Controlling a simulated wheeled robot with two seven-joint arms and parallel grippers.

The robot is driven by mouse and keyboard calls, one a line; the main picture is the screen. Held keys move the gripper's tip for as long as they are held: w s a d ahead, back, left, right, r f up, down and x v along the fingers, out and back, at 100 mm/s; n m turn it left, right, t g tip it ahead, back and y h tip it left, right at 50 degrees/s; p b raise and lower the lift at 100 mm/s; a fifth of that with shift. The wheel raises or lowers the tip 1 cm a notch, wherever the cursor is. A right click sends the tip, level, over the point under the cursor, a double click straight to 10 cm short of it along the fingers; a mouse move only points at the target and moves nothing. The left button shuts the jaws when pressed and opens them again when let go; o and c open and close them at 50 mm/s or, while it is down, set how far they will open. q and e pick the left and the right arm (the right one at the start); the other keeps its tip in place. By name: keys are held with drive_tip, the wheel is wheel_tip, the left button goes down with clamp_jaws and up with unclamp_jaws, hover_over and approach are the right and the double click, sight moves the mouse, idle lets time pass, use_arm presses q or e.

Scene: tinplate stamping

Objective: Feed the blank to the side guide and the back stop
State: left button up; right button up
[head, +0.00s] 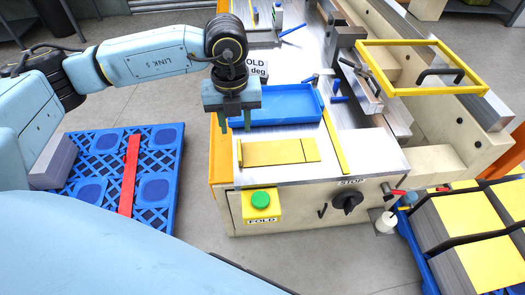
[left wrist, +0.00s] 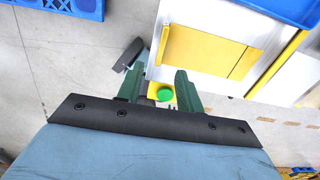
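A flat yellow blank (head: 270,153) lies on the metal bench top (head: 360,155), with a thin line across its right part; it also shows in the left wrist view (left wrist: 200,50). A small upright yellow lip (head: 239,153) stands at its left end. A long yellow strip (head: 335,142) runs along the bench right of the blank, with a gap between; I cannot tell which part is the side guide or the back stop. My left gripper (head: 236,129) is open and empty, above the bench near the blank's left far corner; its fingers also show in the left wrist view (left wrist: 159,72). My right gripper is out of view.
A blue tray (head: 318,107) lies behind the blank. A green button (head: 260,199) on a yellow box and a black knob (head: 347,202) are on the front. A yellow frame (head: 423,42) stands at right. Yellow-topped stacks (head: 470,225) and a blue pallet (head: 170,185) flank the bench.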

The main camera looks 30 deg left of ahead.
sight(239, 149)
use_arm(q)
drive_tip(key=f, duration=0.9)
drive_tip(key=shift+w+f, duration=0.15)
drive_tip(key=shift+w, duration=0.1)
drive_tip(key=shift+c, duration=0.2)
clamp_jaws()
